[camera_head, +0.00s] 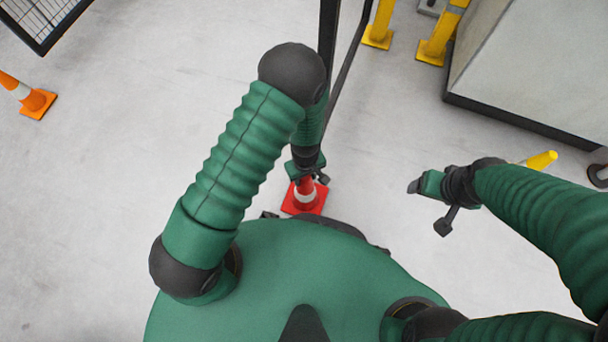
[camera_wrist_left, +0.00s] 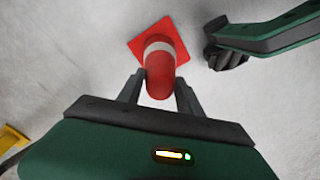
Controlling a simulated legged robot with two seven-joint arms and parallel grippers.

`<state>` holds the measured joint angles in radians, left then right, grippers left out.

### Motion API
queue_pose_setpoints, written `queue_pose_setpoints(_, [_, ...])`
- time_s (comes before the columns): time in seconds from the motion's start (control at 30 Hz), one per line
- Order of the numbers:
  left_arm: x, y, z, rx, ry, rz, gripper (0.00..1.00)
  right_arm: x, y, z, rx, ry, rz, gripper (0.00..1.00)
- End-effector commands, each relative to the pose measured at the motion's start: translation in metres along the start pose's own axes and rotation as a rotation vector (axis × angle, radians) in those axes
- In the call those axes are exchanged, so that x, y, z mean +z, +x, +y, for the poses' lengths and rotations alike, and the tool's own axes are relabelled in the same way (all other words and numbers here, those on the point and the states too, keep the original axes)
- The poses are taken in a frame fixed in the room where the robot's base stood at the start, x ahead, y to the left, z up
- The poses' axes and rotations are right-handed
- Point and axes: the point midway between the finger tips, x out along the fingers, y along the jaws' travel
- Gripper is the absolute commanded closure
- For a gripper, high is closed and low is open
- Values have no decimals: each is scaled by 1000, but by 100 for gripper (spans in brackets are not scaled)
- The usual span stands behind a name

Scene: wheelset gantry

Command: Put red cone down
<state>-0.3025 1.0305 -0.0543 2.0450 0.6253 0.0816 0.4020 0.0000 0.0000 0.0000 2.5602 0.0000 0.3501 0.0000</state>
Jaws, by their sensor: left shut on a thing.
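The red cone (camera_head: 305,197) has a white band and a square red base, and it is upright just in front of my body in the head view. My left gripper (camera_head: 308,178) is shut on its top from above. In the left wrist view the cone (camera_wrist_left: 160,75) is between the two fingers of the left gripper (camera_wrist_left: 159,92), with its base beyond them. I cannot tell whether the base touches the floor. My right gripper (camera_head: 432,208) is apart from the cone, to the right, with its fingers spread and nothing between them.
An orange cone (camera_head: 35,100) stands at the far left. A dark post (camera_head: 328,60) rises behind my left arm. Yellow posts (camera_head: 437,45) and a large grey block (camera_head: 530,70) stand at the upper right. A yellow object (camera_head: 541,160) shows behind my right arm.

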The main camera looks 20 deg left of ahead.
Motion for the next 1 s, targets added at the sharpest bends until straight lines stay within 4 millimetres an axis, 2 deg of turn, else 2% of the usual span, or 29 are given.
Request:
queue_pose_setpoints(0.13, [0,1,0,-1,0,-1,100,0,0,0,0,0,0,28])
queue_pose_setpoints(0.17, [0,2,0,-1,0,-1,56,0,0,0,0,0,0,28])
queue_pose_setpoints(0.33, [0,1,0,-1,0,-1,36,0,0,0,0,0,0,28])
queue_pose_setpoints(0.67, [0,-5,0,0,0,0,36,-1,-4,0,0,0,0,28])
queue_pose_setpoints(0.77, [0,-24,0,1,0,1,36,-4,-18,0,0,0,0,28])
queue_pose_setpoints(1.0, [0,-89,0,1,1,1,36,-14,-60,0,0,0,1,28])
